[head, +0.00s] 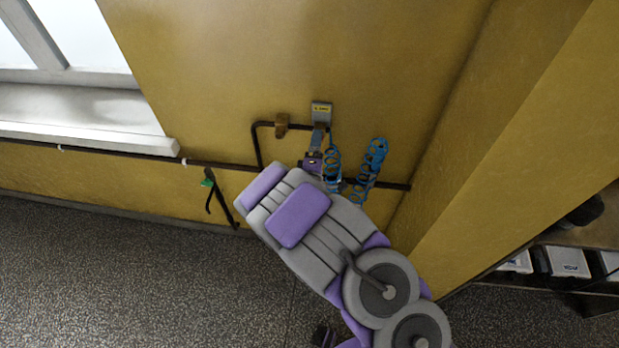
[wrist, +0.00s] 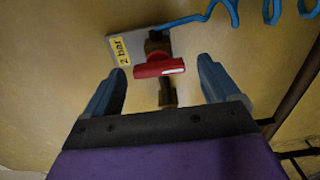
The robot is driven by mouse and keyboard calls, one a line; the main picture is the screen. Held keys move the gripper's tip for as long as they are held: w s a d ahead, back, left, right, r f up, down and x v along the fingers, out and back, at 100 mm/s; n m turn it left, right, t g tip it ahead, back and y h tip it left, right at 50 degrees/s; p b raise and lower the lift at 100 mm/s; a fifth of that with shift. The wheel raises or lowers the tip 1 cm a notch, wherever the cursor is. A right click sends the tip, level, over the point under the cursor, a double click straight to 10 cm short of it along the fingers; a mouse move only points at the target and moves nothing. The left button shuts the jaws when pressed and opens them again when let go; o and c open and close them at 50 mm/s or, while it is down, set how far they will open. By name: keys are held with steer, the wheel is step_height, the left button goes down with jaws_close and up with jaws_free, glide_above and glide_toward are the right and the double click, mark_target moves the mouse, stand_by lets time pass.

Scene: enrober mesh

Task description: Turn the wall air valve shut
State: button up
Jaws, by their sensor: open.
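The wall air valve shows in the wrist view as a red lever handle (wrist: 158,68) on a brass body (wrist: 157,44). The handle lies roughly crosswise to the brass fitting. Behind it is a grey plate with a yellow "2 bar" label (wrist: 122,52). The same plate (head: 321,112) shows on the yellow wall in the head view, where my gripper and arm hide the handle. My gripper (wrist: 162,88) is open and empty, with its two blue-grey fingers on either side of the handle's line. No contact with the handle shows.
A coiled blue hose (head: 371,165) hangs on the wall right of the valve. A dark pipe (head: 220,164) runs along the wall, with a green-tagged fitting (head: 208,182) lower left. A window ledge (head: 80,115) is at left. A shelf with bins (head: 568,262) stands at right. The speckled floor is clear at lower left.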

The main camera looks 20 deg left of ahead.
steer(key=p+v, duration=0.1)
steer(key=v, duration=1.3)
steer(key=shift+s+a+f, duration=0.2)
steer(key=shift+s+f, duration=0.05)
steer(key=shift+s, duration=0.05)
steer(key=w+d+f+m+g+h, duration=0.1)
steer(key=w+d+m+g+h, duration=0.4)
steer(key=m, duration=0.4)
steer(key=s+d+r+m+g+y+b, duration=0.2)
steer(key=s+d+r+m+g, duration=0.15)
steer(key=d+g, duration=0.25)
steer(key=s+d+r+m+g, duration=0.2)
steer(key=s+d+r, duration=0.3)
steer(key=s+d, duration=0.2)
steer(key=s+d+r+m+g+h+b, duration=0.1)
steer(key=s+d+r+m+g, duration=0.2)
steer(key=s+d, duration=0.4)
steer(key=s+d+r+m+g, duration=0.3)
steer(key=s+d+r, duration=0.3)
steer(key=s, duration=0.8)
steer(key=shift+d+r, duration=0.3)
steer(key=shift+d, duration=0.65)
steer(key=shift+w, duration=0.1)
